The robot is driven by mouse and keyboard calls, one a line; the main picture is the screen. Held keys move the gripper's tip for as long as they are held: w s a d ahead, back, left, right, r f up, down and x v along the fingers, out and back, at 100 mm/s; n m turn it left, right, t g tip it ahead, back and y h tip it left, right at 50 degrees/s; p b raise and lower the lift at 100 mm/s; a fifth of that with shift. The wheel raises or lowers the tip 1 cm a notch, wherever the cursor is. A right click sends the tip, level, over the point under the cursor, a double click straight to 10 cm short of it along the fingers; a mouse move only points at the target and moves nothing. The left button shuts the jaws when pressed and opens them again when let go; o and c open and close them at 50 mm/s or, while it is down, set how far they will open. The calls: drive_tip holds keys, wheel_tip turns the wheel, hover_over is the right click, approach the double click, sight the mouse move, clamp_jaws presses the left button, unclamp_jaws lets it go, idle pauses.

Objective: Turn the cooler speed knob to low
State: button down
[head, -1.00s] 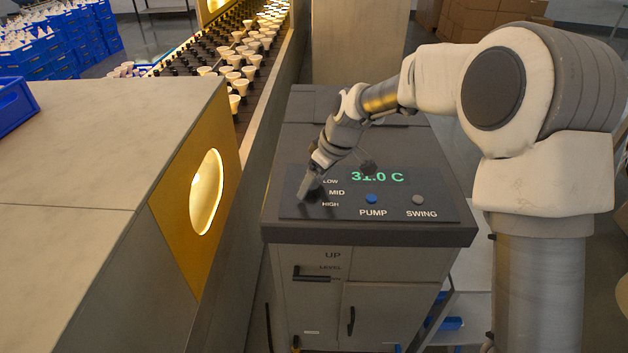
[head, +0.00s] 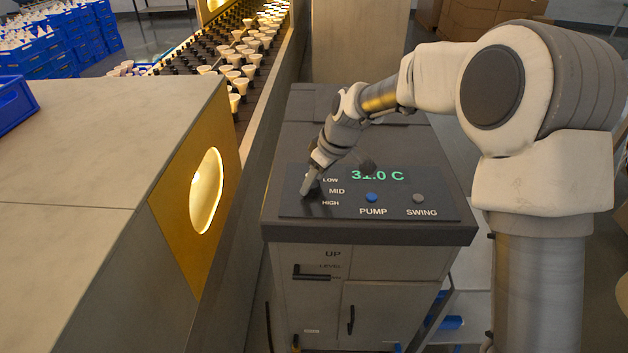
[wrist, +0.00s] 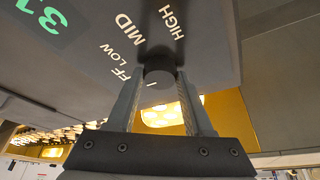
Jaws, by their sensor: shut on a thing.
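The cooler's dark control panel (head: 430,208) has the speed labels LOW, MID and HIGH down its left side. The speed knob (wrist: 159,77) is a short dark cylinder between my fingers in the wrist view. A small pale mark shows on it, but I cannot tell which label it points to. My gripper (head: 309,185) is shut on the knob, reaching down to the panel left of the labels. In the head view the fingers mostly hide the knob.
A blue PUMP button (head: 371,198) and a grey SWING button (head: 418,199) sit right of the labels. The green display (head: 377,175) reads about 31.0 C. A conveyor with bulbs (head: 235,85) runs behind left. A grey cabinet with a glowing window (head: 206,190) stands at left.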

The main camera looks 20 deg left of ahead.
drive_tip(key=m+b, duration=0.1)
drive_tip(key=m, duration=0.1)
drive_tip(key=m+t+b, duration=0.1)
drive_tip(key=m, duration=0.1)
drive_tip(key=shift+s+a+h, duration=0.15)
drive_tip(key=shift+h, duration=0.15)
drive_tip(key=shift+a+m+t+h+b, duration=0.1)
drive_tip(key=shift+m+t+h+b, duration=0.3)
drive_tip(key=shift+m, duration=0.75)
drive_tip(key=shift+m+t+h+b, duration=0.3)
drive_tip(key=shift+m+t, duration=0.1)
drive_tip(key=shift+m, duration=0.75)
drive_tip(key=shift+c, duration=1.4)
unclamp_jaws()
drive_tip(key=v, duration=1.7)
drive_tip(key=shift+r, duration=0.3)
